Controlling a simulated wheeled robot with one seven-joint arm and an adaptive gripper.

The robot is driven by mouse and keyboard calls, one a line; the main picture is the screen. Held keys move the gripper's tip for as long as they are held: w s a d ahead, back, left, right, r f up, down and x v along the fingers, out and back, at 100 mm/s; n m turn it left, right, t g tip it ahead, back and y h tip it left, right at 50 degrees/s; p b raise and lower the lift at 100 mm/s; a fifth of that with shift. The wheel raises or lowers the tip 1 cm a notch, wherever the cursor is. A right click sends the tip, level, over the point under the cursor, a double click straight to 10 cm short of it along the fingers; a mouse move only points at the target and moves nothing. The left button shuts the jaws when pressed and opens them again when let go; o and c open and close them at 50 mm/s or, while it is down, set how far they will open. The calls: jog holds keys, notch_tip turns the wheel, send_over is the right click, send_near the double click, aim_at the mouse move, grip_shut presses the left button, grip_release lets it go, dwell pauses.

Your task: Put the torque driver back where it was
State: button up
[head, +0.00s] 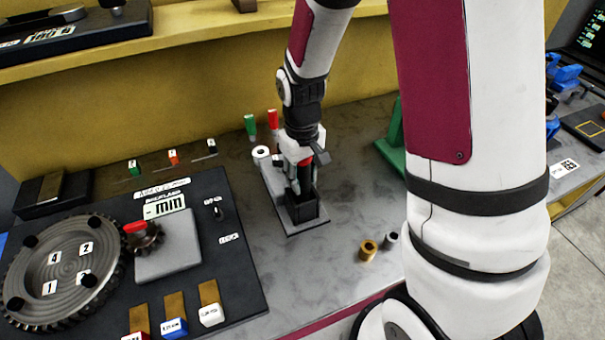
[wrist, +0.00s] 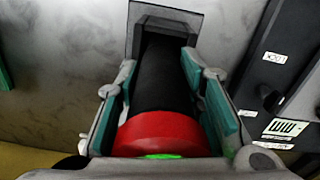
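The torque driver has a black body with a red band and a bit of green at its top end. In the wrist view the torque driver (wrist: 162,85) stands between the teal finger pads of my gripper (wrist: 160,75), which look closed against its sides. In the head view my gripper (head: 301,178) points down over a dark square holder (head: 303,209) on a grey base plate. The holder also shows in the wrist view (wrist: 166,27). The driver's lower end is at the holder's mouth; how deep it sits is hidden.
Left of the holder is a black fixture board (head: 240,285) with a large gear disc (head: 62,275) and coloured tags. A white ring (head: 261,153) and green and red handles stand behind. A brass bushing (head: 368,250) and a grey one lie right; a green bracket (head: 392,140) is farther back.

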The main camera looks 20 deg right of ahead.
jog(key=o, duration=0.5)
notch_tip(320, 180, up, 11)
jog(key=shift+a, duration=0.1)
jog(key=shift+s+r, duration=0.1)
jog(key=shift+r, duration=0.65)
jog(key=s+r+t, duration=0.1)
jog(key=s+r, duration=0.3)
jog(key=s, duration=0.1)
jog(key=s+r+m+t, duration=0.1)
jog(key=s+r+t, duration=0.1)
jog(key=s+r, duration=0.3)
jog(key=s+r+m+t, duration=0.1)
jog(key=s+r+t, duration=0.1)
jog(key=s+r, duration=0.3)
jog(key=shift+s+r, duration=0.1)
jog(key=shift+s, duration=0.4)
jog(key=shift+s+t, duration=0.3)
jog(key=shift+s, duration=0.05)
jog(key=shift+c, duration=0.4)
